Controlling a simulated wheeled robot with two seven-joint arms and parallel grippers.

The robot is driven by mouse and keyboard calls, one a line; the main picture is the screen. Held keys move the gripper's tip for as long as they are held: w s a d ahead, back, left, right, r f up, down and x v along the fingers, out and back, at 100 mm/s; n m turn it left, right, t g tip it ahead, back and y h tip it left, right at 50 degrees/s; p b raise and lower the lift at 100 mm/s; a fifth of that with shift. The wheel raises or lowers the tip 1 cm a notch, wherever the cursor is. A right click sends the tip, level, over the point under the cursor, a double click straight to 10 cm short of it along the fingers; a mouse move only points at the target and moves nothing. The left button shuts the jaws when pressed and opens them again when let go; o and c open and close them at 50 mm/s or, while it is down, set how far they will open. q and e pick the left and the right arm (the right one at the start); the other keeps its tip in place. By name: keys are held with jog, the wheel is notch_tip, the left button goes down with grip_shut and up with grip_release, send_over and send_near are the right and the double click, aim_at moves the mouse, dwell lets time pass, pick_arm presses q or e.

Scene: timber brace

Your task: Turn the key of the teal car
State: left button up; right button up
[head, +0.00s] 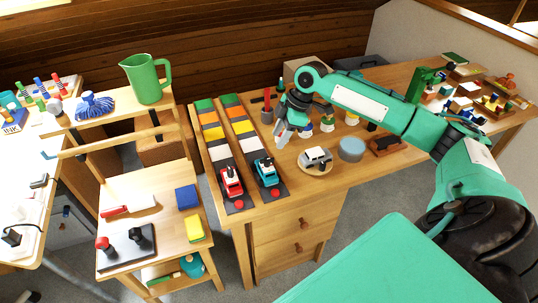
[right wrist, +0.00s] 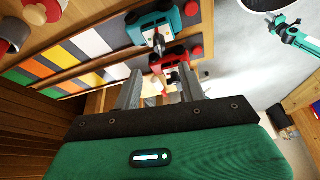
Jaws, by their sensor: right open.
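The teal car (head: 265,171) sits at the front end of the right-hand coloured strip on the bench. The red car (head: 231,181) stands to its left on a like strip. My right gripper (head: 284,138) is open and empty, behind and to the right of the teal car. In the right wrist view the gripper's jaws (right wrist: 160,75) point toward the red car (right wrist: 178,58), with the teal car (right wrist: 150,27) just beyond. A small dark key (right wrist: 158,42) shows at the teal car. A teal arm part at that view's upper right looks like my left gripper (right wrist: 272,24); its jaws are unclear.
A silver toy car (head: 315,158) on a round wooden plate and a grey-blue cylinder (head: 351,149) stand right of the strips. Red buttons (head: 275,193) sit at the strips' front ends. A wooden trolley (head: 160,225) with tools and blocks stands left, across a gap.

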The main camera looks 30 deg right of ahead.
aim_at(267, 159)
jog(key=x, duration=0.9)
jog(key=shift+p, duration=0.4)
grip_shut()
